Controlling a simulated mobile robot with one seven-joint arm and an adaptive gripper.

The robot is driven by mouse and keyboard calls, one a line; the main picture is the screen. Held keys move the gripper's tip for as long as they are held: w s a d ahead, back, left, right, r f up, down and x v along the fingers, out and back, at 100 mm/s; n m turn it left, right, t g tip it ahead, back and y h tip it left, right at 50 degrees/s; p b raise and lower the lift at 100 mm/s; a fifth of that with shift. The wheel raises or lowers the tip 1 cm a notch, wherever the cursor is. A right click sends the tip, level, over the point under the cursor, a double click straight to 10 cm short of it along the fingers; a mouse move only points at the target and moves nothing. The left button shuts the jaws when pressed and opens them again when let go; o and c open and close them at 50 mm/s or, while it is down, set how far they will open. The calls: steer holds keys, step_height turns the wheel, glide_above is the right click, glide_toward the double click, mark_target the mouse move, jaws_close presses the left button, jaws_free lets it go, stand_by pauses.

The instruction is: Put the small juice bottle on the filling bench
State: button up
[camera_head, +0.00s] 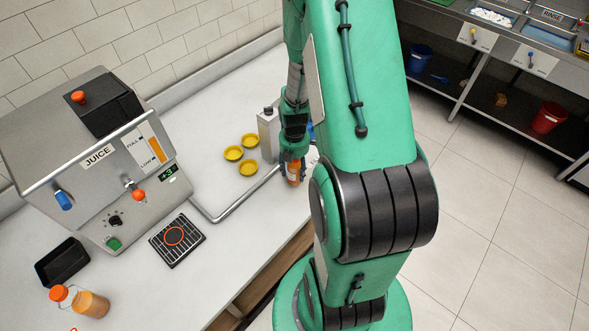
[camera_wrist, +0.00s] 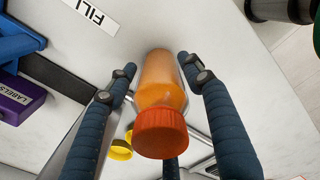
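The small juice bottle (camera_head: 293,173) has orange juice and an orange-red cap. It shows below my gripper (camera_head: 293,155) in the head view, over the white bench (camera_head: 255,222) near its front edge. In the wrist view the bottle (camera_wrist: 158,80) is between the fingers of my gripper (camera_wrist: 157,62), its cap toward the camera. A narrow gap shows left of the bottle; the right finger lies close against it. I cannot tell whether the fingers grip it, or whether its base rests on the surface. A "FILL" label (camera_wrist: 90,12) is on the white surface at upper left.
The juice machine (camera_head: 100,165) stands at left, with a black drip grate (camera_head: 177,240) before it. A second bottle (camera_head: 90,303) and a black tray (camera_head: 62,262) are at lower left. Three yellow lids (camera_head: 234,153) and a grey container (camera_head: 268,135) stand near my gripper. A purple labels box (camera_wrist: 18,98) is at left.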

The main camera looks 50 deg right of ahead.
steer(key=shift+r, duration=0.15)
step_height(320, 180, up, 12)
steer(key=shift+r+p, duration=0.1)
steer(key=shift+p, duration=1)
stand_by(0.5)
steer(key=shift+w+a+r, duration=0.2)
steer(key=shift+r, duration=0.05)
steer(key=w+a+r+m+t+h, duration=0.15)
steer(key=a+r+m, duration=0.55)
steer(key=a+r, duration=1)
steer(key=s+a+r+m+t, duration=0.1)
steer(key=s+a+r+m, duration=0.2)
steer(key=a+r, duration=0.1)
steer(key=s+a+r+m+t+y, duration=0.1)
steer(key=s+a+r+m, duration=0.2)
steer(key=s+a+r, duration=0.1)
steer(key=s+a+r+m+t, duration=0.2)
steer(key=s+a+r+m, duration=0.1)
steer(key=s+a+r, duration=0.1)
steer(key=shift+s+a+r+y, duration=0.15)
steer(key=shift+a+r, duration=0.15)
steer(key=shift+r, duration=0.35)
steer(key=shift+w+a+r+y, duration=0.1)
steer(key=shift+a+r, duration=0.15)
steer(key=shift+r, duration=0.4)
